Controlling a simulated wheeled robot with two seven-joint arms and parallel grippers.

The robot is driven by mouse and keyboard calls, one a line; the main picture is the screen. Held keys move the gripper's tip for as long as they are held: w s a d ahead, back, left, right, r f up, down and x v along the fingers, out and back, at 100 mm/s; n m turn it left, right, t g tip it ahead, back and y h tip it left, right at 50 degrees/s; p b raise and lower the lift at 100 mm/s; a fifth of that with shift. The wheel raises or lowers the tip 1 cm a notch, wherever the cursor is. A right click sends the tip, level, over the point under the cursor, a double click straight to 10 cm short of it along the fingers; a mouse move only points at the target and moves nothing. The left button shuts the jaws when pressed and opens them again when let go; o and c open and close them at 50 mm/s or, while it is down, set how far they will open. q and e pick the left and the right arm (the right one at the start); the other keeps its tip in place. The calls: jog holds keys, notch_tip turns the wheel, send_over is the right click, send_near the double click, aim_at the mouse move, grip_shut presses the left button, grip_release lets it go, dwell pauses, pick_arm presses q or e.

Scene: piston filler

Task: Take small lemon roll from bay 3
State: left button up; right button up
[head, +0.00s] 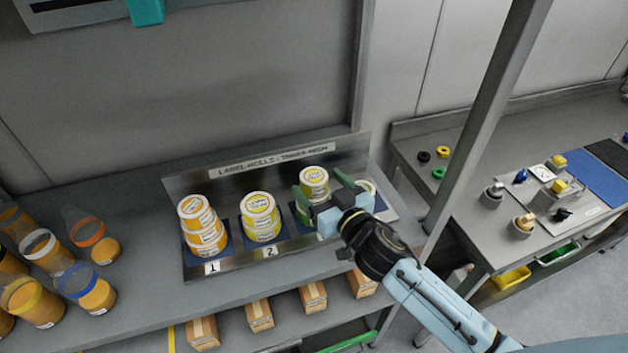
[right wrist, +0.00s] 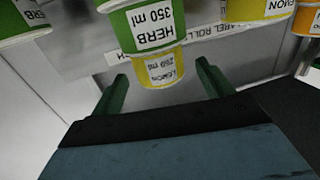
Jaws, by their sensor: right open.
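A yellow-and-white lemon roll (head: 314,177) is the top one of the stack in bay 3 of the label roll rack (head: 230,262). In the right wrist view the lemon roll (right wrist: 163,70) carries a 250 ml label and adjoins a green herb roll (right wrist: 146,27) labelled 350 ml. My right gripper (head: 322,187) is open in front of bay 3, with its green fingers towards the two sides of the lemon roll. I cannot tell how far the fingers reach around it. The gripper hides the lower stack and the bay 3 number. My left gripper is out of view.
Orange rolls (head: 203,232) fill bay 1 and yellow rolls (head: 261,222) fill bay 2. A steel post (head: 485,120) rises further right. Several filled jars (head: 36,302) stand left. Boxes (head: 313,297) sit below the shelf.

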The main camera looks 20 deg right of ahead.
aim_at(310, 174)
jog(key=x, duration=0.5)
jog(key=shift+f+p, duration=0.1)
jog(key=shift+p, duration=0.2)
jog(key=shift+s, duration=0.1)
jog(key=c, duration=1.1)
